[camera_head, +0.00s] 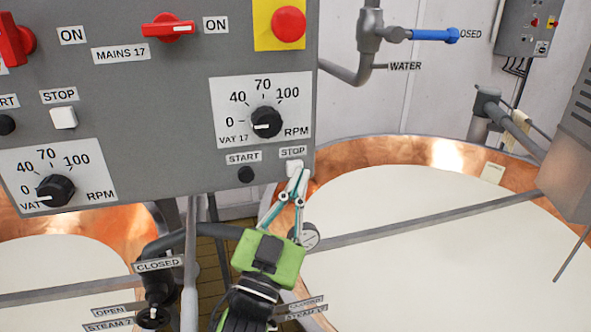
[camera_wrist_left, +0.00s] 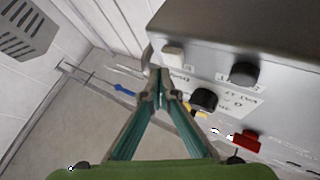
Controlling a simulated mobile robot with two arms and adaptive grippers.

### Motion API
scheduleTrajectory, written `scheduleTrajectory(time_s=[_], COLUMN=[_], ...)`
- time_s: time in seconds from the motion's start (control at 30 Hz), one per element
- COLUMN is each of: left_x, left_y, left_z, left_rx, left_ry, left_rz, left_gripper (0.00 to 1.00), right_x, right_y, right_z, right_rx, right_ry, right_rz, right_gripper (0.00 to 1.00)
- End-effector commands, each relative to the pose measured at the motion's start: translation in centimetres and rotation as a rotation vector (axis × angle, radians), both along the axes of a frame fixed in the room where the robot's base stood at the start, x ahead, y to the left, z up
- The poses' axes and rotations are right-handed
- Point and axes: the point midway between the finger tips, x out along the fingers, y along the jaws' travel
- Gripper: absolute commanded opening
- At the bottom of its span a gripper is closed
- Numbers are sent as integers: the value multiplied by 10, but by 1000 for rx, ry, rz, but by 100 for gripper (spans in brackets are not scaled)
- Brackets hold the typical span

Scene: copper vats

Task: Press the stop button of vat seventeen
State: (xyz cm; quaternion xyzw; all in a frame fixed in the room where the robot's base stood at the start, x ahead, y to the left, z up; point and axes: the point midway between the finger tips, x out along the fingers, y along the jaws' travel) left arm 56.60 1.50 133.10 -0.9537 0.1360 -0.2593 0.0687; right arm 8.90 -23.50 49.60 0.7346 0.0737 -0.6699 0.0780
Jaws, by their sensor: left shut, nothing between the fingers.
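The white STOP button (camera_head: 294,167) of vat 17 is at the lower right corner of the grey control panel (camera_head: 185,110), under its STOP label. In the left wrist view the white button (camera_wrist_left: 172,54) is just beyond the fingertips. My left gripper (camera_head: 296,184) is shut and empty, its tips overlapping the lower edge of the button in the head view. I cannot tell whether they touch it. In the left wrist view the gripper (camera_wrist_left: 161,78) points towards the panel. The black START button (camera_head: 246,174) is left of STOP. My right gripper is not in view.
The VAT 17 speed dial (camera_head: 265,122) and the red emergency button (camera_head: 288,24) are above. Another white STOP button (camera_head: 63,117) is further left. A copper vat (camera_head: 430,152) with pale liquid is at right; a blue-handled water pipe (camera_head: 432,35) is behind.

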Motion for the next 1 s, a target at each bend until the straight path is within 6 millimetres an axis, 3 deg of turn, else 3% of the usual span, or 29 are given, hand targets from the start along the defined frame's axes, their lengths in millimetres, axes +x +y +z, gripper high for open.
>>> scheduleTrajectory(time_s=[1.0], left_x=[12], left_y=[4], left_z=[1], left_rx=[1], left_ry=[-1], left_rz=[0], left_gripper=[0], right_x=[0], right_y=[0], right_z=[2], right_rx=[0], right_ry=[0], right_rz=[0], right_gripper=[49])
